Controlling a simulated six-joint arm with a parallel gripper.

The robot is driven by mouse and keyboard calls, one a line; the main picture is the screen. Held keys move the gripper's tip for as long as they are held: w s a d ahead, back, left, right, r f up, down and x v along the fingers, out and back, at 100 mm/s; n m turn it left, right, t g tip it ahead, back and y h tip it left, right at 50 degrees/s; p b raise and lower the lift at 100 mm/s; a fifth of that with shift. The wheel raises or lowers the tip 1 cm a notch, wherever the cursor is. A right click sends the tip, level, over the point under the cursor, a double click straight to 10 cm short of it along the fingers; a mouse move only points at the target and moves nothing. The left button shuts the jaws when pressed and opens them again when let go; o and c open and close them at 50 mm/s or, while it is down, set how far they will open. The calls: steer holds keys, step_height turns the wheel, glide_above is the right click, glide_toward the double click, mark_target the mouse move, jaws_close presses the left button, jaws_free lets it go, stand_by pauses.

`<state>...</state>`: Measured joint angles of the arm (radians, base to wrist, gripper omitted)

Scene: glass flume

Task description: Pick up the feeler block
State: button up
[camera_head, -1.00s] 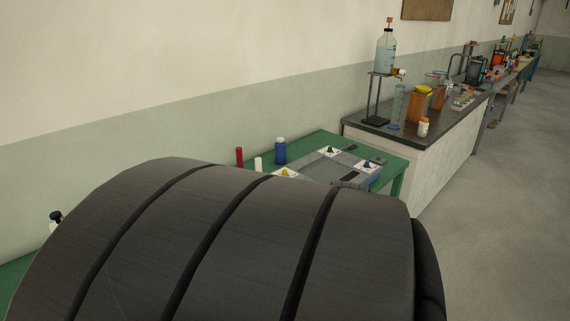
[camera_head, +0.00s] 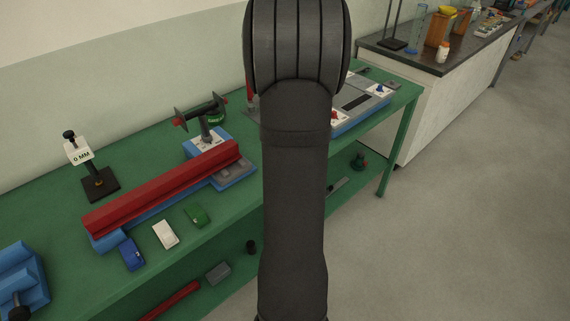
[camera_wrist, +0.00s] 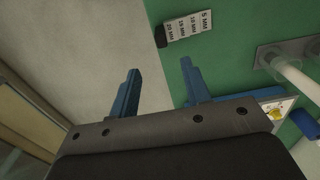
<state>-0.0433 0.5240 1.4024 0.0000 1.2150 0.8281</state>
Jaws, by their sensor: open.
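My gripper (camera_wrist: 160,67) shows in the wrist view as two blue fingers, spread apart with nothing between them. A white strip marked 5, 10, 15 and 20 MM (camera_wrist: 187,25), with a dark block (camera_wrist: 161,37) at its left end, lies beyond the fingertips on the green bench top near its edge. I cannot tell for sure whether it is the feeler block. In the head view, blue (camera_head: 131,254), white (camera_head: 165,234) and green (camera_head: 198,215) small blocks lie in a row near the bench's front edge. My arm hides the gripper there.
A long red bar (camera_head: 165,188) rests on a blue base at the left. A stand with a 0 MM card (camera_head: 82,155) is behind it. A lower shelf holds a grey block (camera_head: 218,272).

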step_height(320, 180, down, 8)
steer(key=f, duration=0.5)
steer(key=shift+w+d+f, duration=0.1)
steer(key=shift+w+d, duration=0.1)
jaws_close()
